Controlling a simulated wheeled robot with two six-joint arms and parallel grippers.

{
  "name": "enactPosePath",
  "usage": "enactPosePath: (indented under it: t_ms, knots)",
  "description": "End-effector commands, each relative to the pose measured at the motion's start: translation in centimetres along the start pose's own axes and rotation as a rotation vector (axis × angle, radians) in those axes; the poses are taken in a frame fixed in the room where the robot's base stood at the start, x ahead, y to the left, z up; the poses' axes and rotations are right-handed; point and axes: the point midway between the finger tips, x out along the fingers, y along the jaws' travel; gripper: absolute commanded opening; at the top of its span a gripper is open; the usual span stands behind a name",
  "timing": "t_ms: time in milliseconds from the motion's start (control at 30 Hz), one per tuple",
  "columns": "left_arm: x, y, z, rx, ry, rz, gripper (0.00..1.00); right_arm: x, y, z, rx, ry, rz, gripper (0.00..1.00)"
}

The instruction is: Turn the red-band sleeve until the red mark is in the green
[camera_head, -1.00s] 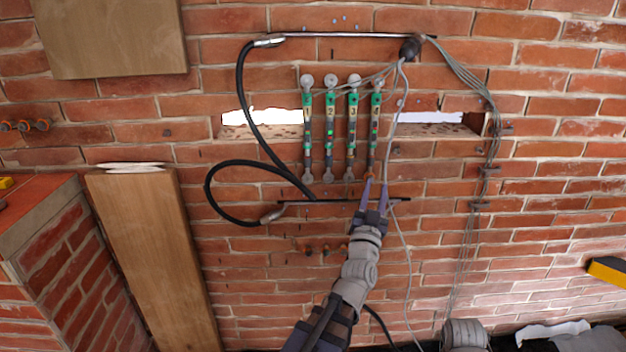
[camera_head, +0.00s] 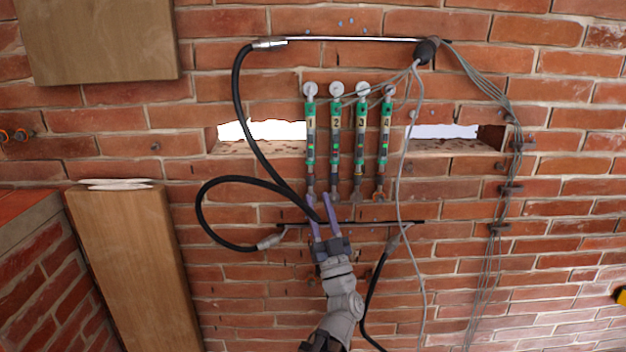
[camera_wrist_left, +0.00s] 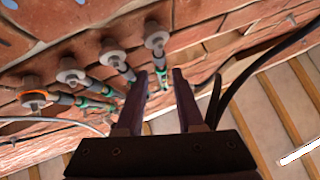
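Four upright numbered rods hang side by side on the brick wall: rod 1 (camera_head: 310,135), rod 2 (camera_head: 336,135), rod 3 (camera_head: 361,135) and rod 4 (camera_head: 386,135). Each has a green upper part and a dark lower sleeve. Rod 4's lower end looks orange; I cannot tell which sleeve carries the red band. My left gripper (camera_head: 318,198) is open and empty, its purple fingers pointing up at the foot of rod 1. In the left wrist view, the open fingers (camera_wrist_left: 160,76) stand apart, with the nearest rod's green part (camera_wrist_left: 164,82) showing between them. My right gripper is out of view.
A black hose (camera_head: 240,105) loops left of the rods and crosses close to my left gripper. A thin dark bar (camera_head: 400,221) runs below the rods. Grey cables (camera_head: 402,180) hang on the right. A wooden board (camera_head: 135,260) stands at the left.

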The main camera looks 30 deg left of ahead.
Motion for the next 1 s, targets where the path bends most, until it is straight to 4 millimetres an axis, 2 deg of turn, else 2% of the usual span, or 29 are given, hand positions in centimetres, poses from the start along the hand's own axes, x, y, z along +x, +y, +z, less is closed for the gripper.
enactPosePath:
  t_ms: [33, 300, 667, 1000]
  knots:
    - [1.3, 0.1, -0.3, 0.001, 0.0, -0.001, 0.37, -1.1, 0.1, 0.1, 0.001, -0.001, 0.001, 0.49]
    - [5.1, 0.1, -0.2, 0.0, 0.0, 0.0, 0.37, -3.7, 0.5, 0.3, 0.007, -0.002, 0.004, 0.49]
    - [5.5, 0.0, 0.0, -0.001, 0.0, 0.001, 0.36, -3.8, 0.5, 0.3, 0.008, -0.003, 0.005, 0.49]
    - [5.5, 0.0, 0.0, -0.001, 0.0, 0.001, 0.0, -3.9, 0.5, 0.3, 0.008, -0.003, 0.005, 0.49]
